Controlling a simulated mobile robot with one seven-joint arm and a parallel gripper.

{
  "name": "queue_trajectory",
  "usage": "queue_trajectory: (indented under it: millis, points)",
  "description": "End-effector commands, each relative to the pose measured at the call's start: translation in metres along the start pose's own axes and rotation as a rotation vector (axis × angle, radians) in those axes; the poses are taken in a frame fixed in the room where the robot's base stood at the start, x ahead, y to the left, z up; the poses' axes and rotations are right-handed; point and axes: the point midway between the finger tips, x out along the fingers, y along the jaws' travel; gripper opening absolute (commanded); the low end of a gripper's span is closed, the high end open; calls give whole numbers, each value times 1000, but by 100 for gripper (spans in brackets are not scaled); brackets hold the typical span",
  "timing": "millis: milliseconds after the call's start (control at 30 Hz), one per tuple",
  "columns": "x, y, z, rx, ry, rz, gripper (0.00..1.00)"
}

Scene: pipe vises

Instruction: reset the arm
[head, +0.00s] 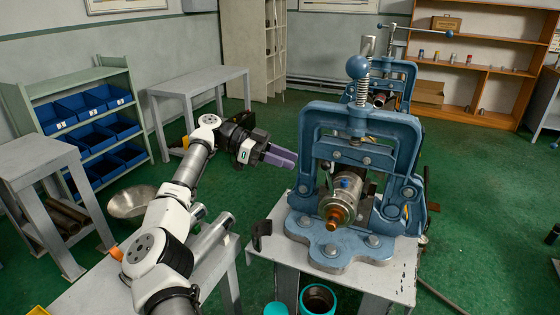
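My arm reaches up from the bottom of the head view and bends to the right. My gripper (291,159) has a black body and purple-grey fingers that point right, toward the blue pipe vise (308,118). It appears short of the vise frame, though the exact gap cannot be judged. The fingers look close together, and the view does not show whether there is a gap between them. No held thing shows. The vise stands on a pale table (382,286) and holds a metal cylindrical part (347,205) with a copper-coloured end.
A second blue vise (402,72) stands behind the first. A grey table (200,80) and a shelf with blue bins (85,106) stand at left. Metal pipes (212,238) and a bowl (130,203) are near my arm. Green floor is open at right.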

Motion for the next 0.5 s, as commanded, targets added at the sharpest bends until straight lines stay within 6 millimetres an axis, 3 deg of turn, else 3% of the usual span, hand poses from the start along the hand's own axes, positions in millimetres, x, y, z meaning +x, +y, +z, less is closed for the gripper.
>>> queue_trajectory:
  millis: [200,500]
  points:
    - [-13,0,-1,0,1,0,32]
    - [-14,0,-1,0,2,0,32]
